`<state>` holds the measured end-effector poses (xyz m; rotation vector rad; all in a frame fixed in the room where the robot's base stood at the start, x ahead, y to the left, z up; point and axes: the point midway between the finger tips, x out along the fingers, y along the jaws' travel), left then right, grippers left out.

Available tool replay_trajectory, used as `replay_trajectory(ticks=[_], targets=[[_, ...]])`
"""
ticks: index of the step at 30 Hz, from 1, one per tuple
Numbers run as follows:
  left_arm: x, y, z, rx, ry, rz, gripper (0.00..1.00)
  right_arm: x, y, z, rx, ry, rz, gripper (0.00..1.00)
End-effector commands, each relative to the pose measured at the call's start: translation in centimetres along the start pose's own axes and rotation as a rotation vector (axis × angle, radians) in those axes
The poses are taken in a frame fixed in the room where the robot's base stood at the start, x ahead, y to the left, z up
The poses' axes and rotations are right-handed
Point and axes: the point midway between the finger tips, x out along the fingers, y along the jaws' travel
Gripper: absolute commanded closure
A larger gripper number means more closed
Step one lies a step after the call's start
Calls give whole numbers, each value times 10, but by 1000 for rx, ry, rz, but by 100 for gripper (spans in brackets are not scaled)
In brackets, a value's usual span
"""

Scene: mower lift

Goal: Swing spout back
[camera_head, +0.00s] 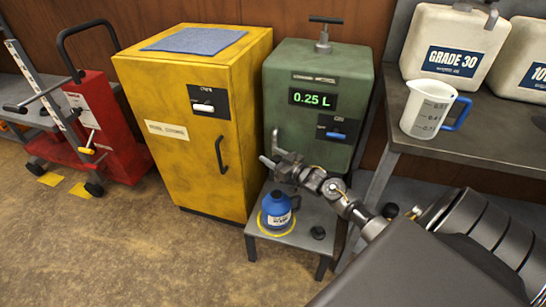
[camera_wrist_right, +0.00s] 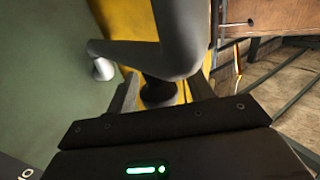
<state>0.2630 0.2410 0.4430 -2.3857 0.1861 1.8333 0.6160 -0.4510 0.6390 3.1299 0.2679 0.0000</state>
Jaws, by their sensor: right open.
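The green dispenser cabinet (camera_head: 320,80) stands in the middle of the head view, its display reading 0.25 L. A small grey part that looks like its spout (camera_head: 275,139) shows at its left front, partly hidden by my right gripper (camera_head: 276,163). In the right wrist view the grey spout (camera_wrist_right: 180,40) is large and bent, with a pale tip (camera_wrist_right: 103,69) on the left. My right gripper (camera_wrist_right: 163,92) is open, with its fingers close around or beside the spout's lower part; contact cannot be told. My left gripper is out of view.
A yellow cabinet (camera_head: 185,120) is close on the left. On the right, a bench (camera_head: 470,120) holds a measuring jug (camera_head: 425,108) and white canisters (camera_head: 450,50).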

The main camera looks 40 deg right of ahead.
Motion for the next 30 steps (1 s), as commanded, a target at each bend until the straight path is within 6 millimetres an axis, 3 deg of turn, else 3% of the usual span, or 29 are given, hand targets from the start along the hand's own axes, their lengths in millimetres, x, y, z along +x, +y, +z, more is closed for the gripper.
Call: replay_trajectory(ticks=[2,14,19,24,30], targets=[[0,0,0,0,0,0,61,0,0,0,0,0,0,49],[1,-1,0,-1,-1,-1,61,0,0,0,0,0,0,100],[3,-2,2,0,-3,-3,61,-2,3,1,-4,0,-21,100],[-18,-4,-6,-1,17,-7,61,-10,11,2,-4,0,-115,100],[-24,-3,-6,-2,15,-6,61,-13,12,0,1,-1,-137,100]])
